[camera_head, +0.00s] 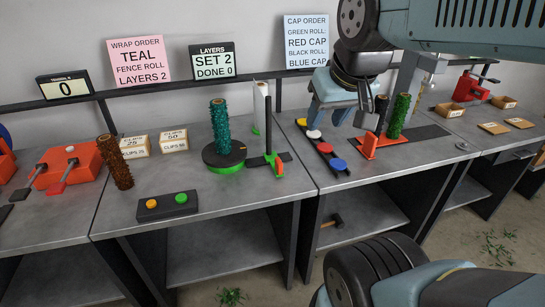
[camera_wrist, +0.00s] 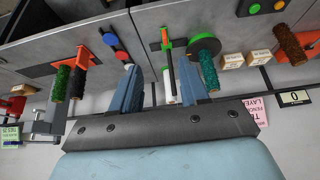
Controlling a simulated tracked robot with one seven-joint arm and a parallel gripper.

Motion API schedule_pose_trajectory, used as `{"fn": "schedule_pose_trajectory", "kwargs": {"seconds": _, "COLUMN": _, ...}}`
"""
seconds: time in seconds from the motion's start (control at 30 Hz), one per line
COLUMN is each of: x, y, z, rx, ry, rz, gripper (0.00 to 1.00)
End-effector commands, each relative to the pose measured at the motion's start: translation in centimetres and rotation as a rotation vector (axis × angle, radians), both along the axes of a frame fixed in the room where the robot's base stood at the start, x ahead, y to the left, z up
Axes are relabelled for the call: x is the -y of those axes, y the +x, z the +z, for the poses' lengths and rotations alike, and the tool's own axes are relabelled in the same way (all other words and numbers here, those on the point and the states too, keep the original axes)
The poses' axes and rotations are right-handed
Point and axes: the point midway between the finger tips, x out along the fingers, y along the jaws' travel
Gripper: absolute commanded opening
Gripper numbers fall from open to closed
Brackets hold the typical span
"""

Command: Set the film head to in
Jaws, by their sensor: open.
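What looks like the film head is a dark upright post (camera_head: 268,118) with a white film roll (camera_head: 260,103), a green part and an orange piece (camera_head: 279,167) at its foot. It stands just right of the dark and green turntable (camera_head: 224,158), which carries an upright teal roll (camera_head: 219,125). In the wrist view, upside down, the orange and green film head (camera_wrist: 165,42) appears between the fingers, beyond their tips. My gripper (camera_head: 340,112) is open and empty, right of the film head and above the bench. Its two fingers also show in the wrist view (camera_wrist: 158,85).
Colored caps lie on a dark strip (camera_head: 322,149) below my gripper. A green roll (camera_head: 398,117) and an orange bracket (camera_head: 369,146) stand to its right. A two-button box (camera_head: 167,206) sits at the bench front. The layers sign (camera_head: 213,60) reads set 2, done 0.

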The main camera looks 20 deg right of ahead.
Motion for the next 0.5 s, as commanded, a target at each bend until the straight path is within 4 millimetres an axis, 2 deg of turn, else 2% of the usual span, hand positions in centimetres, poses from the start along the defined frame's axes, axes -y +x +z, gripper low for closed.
{"fn": "schedule_pose_trajectory", "kwargs": {"seconds": 0.17, "x": 0.0, "y": 0.5, "z": 0.0, "rx": -0.009, "ry": 0.0, "rz": 0.0, "gripper": 0.45}}
{"fn": "schedule_pose_trajectory", "kwargs": {"seconds": 0.27, "x": 0.0, "y": 1.7, "z": 0.0, "rx": -0.031, "ry": -0.001, "rz": 0.0, "gripper": 0.45}}
{"fn": "schedule_pose_trajectory", "kwargs": {"seconds": 0.5, "x": -0.1, "y": 6.8, "z": -1.0, "rx": -0.119, "ry": -0.002, "rz": -0.001, "gripper": 0.45}}
